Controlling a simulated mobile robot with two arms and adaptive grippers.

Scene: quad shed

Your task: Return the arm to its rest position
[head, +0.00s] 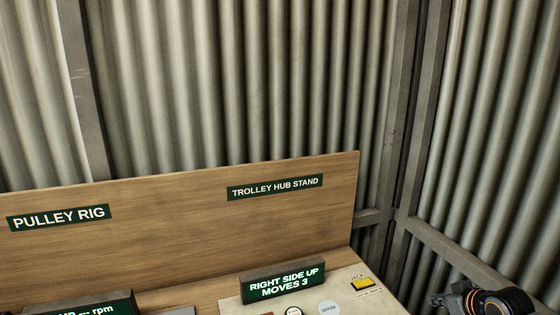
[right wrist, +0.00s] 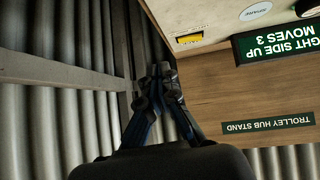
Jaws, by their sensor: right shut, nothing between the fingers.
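My right gripper (right wrist: 160,70) is shut and empty in the right wrist view, its dark fingers meeting in front of the corrugated wall beside the bench edge. In the head view part of the right gripper and its wrist with orange rings (head: 490,300) show at the bottom right corner, right of the bench and apart from it. The rest of that arm is out of frame. My left gripper is in neither view.
A wooden backboard (head: 180,220) carries the signs "PULLEY RIG" and "TROLLEY HUB STAND". A display (head: 284,283) reads "RIGHT SIDE UP MOVES 3". A yellow jack button (head: 362,284) sits on the pale panel. Corrugated walls and a grey frame rail (head: 450,250) close the corner.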

